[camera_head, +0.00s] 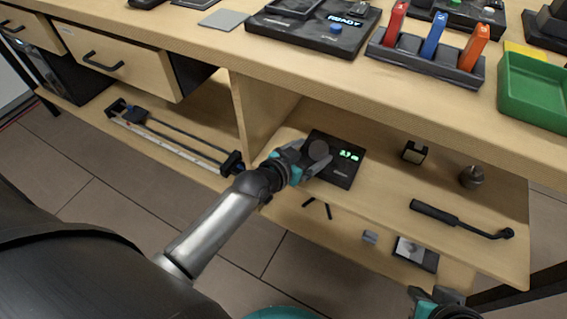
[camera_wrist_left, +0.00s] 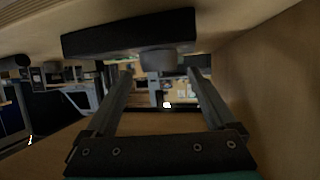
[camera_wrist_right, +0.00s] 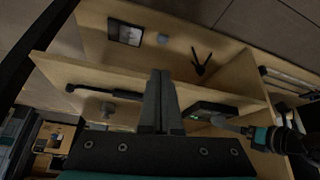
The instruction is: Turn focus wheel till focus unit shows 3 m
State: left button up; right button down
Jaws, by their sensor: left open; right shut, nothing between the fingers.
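The focus unit (camera_head: 345,172) is a flat black box on the shelf below the table top. Its small green display seems to read 3.7 m, but the first digit is hard to make out. The focus wheel (camera_head: 318,149) is a round grey knob on the unit's left part. My left gripper (camera_head: 311,162) is open at the wheel. In the left wrist view the wheel (camera_wrist_left: 158,60) shows between the two fingertips (camera_wrist_left: 158,75); contact cannot be told. My right gripper (camera_wrist_right: 161,75) is shut and empty, apart from the unit (camera_wrist_right: 210,111), low at the right in the head view.
The shelf also holds a small dark box (camera_head: 414,152), a grey rounded object (camera_head: 471,176) and a black handle (camera_head: 435,212). A wooden divider (camera_head: 246,115) stands left of the unit. Above, the table top carries a black console (camera_head: 300,35) and a green bin (camera_head: 535,90).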

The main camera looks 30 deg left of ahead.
pick_arm(q)
jog(key=shift+s+r, duration=0.2)
jog(key=shift+s, duration=0.15)
jog(key=shift+s+a+r+p, duration=0.15)
jog(key=shift+s+p, duration=0.2)
jog(key=shift+p, duration=0.05)
jog(key=p+v, duration=0.4)
jog(key=v, duration=0.5)
jog(key=shift+s, duration=0.2)
pick_arm(e)
notch_tip(320, 180, down, 10)
jog(key=s+d+g, duration=0.1)
jog(key=s+g, duration=0.1)
jog(key=shift+s+d+g+h, duration=0.15)
jog(key=shift+s+g+h, duration=0.1)
jog(key=shift+g+h, duration=0.05)
pick_arm(q)
jog(key=shift+a+r, duration=0.1)
